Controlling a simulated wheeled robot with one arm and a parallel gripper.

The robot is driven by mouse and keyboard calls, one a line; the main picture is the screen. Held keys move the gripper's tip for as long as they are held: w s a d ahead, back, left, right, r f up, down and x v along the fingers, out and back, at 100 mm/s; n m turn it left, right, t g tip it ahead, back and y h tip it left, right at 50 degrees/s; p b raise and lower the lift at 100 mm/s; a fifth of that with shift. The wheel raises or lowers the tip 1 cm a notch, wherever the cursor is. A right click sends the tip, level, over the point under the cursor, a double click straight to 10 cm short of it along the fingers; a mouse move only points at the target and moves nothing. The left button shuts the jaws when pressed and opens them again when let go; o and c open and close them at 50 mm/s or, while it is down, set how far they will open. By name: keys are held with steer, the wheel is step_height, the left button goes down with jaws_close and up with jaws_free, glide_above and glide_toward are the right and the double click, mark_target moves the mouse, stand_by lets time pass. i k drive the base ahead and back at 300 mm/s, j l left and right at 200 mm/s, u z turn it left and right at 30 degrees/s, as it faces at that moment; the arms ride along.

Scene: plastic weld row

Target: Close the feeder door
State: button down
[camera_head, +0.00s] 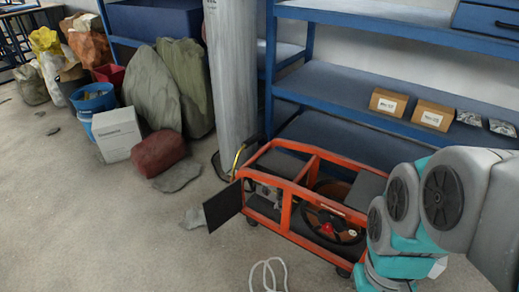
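The feeder (292,207) is an orange-framed wheeled cart standing on the floor right of centre, in front of blue shelving. Its door (222,206) is a dark flat panel. It stands open, sticking out to the left and front from the cart's left end. Inside the frame I see a dark wheel or reel (333,226) with a red part at its middle. My arm's grey and teal links fill the lower right and overlap the cart's right end. My gripper does not show, so its state and its distance from the door are hidden.
A grey pillar (232,80) stands behind the cart. A white box (116,134), a dark red bundle (158,153) and several sacks line the left. A pale cable loop (268,275) lies on the floor at the front. The floor (90,235) at front left is clear.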

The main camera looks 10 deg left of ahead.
mark_target(219, 209)
steer(key=i+j+z, duration=0.1)
steer(key=j+z, duration=0.25)
steer(key=i+j+z, duration=0.1)
steer(key=j+z, duration=0.75)
steer(key=j, duration=1.2)
steer(key=k+j+z, duration=0.15)
steer(key=j, duration=0.5)
steer(key=j+z, duration=0.1)
steer(key=j, duration=0.6)
steer(key=k+l, duration=0.15)
steer(key=l, duration=0.2)
steer(key=k+l, duration=0.1)
steer(key=l, duration=0.2)
steer(key=k+l, duration=0.15)
steer(key=l, duration=0.2)
steer(key=k+l, duration=0.15)
steer(key=l, duration=0.2)
steer(key=u, duration=0.05)
